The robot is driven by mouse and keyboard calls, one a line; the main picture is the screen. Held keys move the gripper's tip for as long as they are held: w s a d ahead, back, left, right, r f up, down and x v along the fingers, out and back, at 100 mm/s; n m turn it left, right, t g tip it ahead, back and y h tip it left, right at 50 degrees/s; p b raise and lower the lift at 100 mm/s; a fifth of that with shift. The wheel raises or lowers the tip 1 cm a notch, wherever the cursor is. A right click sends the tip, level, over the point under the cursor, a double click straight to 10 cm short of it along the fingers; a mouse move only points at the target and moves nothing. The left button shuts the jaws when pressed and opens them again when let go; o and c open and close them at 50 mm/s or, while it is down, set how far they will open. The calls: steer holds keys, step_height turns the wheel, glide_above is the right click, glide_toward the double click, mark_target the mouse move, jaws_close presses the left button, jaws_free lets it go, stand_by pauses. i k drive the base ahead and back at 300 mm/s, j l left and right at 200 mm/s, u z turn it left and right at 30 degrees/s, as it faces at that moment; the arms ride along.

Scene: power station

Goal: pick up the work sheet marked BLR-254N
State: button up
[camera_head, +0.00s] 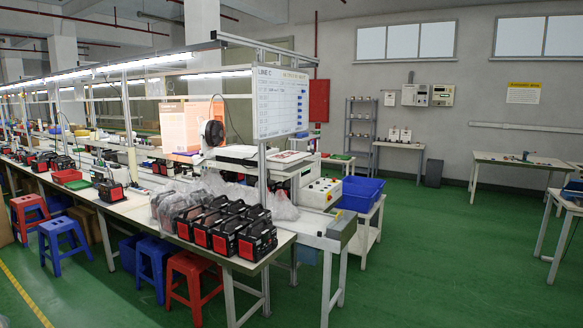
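No marking BLR-254N can be read in the head view, so I cannot tell which paper, if any, is the work sheet. A flat sheet with red and white print (288,157) lies on the machine at the end of the line. Small upright papers (400,134) stand on a narrow table (398,146) at the back wall. A white LINE C board (281,102) with rows of writing hangs above the end of the line. My gripper is not in view.
The long workbench (135,208) at left carries several black-and-red power units (226,226) and plastic bags. Red (194,284) and blue stools stand beside it. A blue bin (361,194) is at its end. A white table (522,160) stands at right. Green floor (440,250) is clear between.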

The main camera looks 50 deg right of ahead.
mark_target(389, 97)
steer(key=i+l+z, duration=0.2)
steer(key=l+z, duration=0.2)
steer(key=l, duration=0.3)
steer(key=i+l+z, duration=0.3)
steer(key=l+z, duration=0.15)
steer(key=l, duration=0.2)
steer(key=i+l+z, duration=0.4)
steer(key=l, duration=0.15)
steer(key=i+l+z, duration=0.7)
steer(key=i+z, duration=0.6)
steer(key=i, duration=6.15)
steer(key=i+l, duration=0.1)
steer(key=i, duration=3)
steer(key=i+j+u, duration=0.15)
steer(key=i+u, duration=0.2)
steer(key=i, duration=0.6)
steer(key=i+l+u, duration=0.1)
steer(key=i+u, duration=0.3)
steer(key=i, duration=0.5)
